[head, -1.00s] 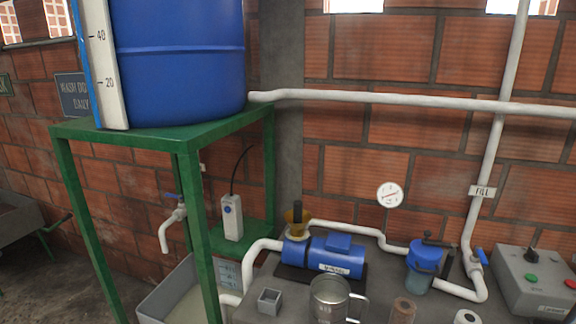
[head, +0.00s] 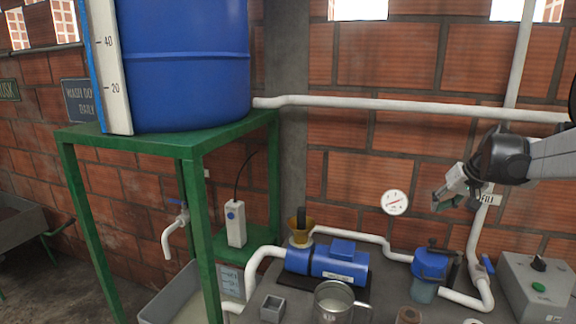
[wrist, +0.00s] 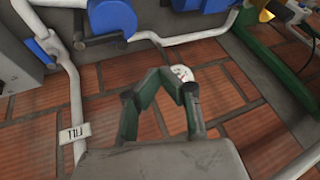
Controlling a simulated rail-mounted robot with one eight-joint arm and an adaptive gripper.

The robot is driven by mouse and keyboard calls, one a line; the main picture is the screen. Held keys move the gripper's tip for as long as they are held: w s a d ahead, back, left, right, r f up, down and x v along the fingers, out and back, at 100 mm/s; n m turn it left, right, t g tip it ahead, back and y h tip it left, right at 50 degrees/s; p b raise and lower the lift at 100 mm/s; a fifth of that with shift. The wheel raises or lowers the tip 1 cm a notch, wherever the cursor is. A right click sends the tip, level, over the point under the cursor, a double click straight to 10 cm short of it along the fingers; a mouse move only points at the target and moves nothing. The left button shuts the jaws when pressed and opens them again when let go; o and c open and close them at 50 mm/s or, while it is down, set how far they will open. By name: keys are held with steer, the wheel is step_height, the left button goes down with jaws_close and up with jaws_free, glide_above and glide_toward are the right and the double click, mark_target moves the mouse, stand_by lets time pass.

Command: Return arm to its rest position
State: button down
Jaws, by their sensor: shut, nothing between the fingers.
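My gripper (head: 447,200) is raised at the right of the head view, in front of the brick wall and above the bench. Its fingers are shut and hold nothing. In the wrist view the gripper (wrist: 166,76) shows with its green-padded fingers against the brick wall. My arm comes in from the right edge of the head view. The gripper partly covers the FILL label and the upright white pipe (head: 516,65) behind it.
A pressure gauge (head: 395,202) is on the wall left of the gripper. Below are a blue filter (head: 430,263), a blue pump (head: 340,262), a metal mug (head: 333,300) and a control box (head: 535,285). A blue tank (head: 185,65) stands on a green frame (head: 198,240) at left.

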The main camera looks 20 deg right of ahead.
steer(key=s+a+r+n, duration=0.1)
steer(key=s+a, duration=0.2)
steer(key=a, duration=1)
steer(key=s+a+n, duration=0.2)
steer(key=s+a, duration=0.1)
steer(key=a, duration=1)
steer(key=s+a+f+n, duration=0.1)
steer(key=s+a+f, duration=0.2)
steer(key=s+a, duration=0.3)
steer(key=s+a+f+n+t, duration=0.1)
steer(key=s+a+f, duration=0.3)
steer(key=s+a, duration=0.3)
steer(key=shift+s+a+n+h, duration=0.25)
steer(key=shift+a+n+h, duration=0.05)
steer(key=shift+a, duration=0.35)
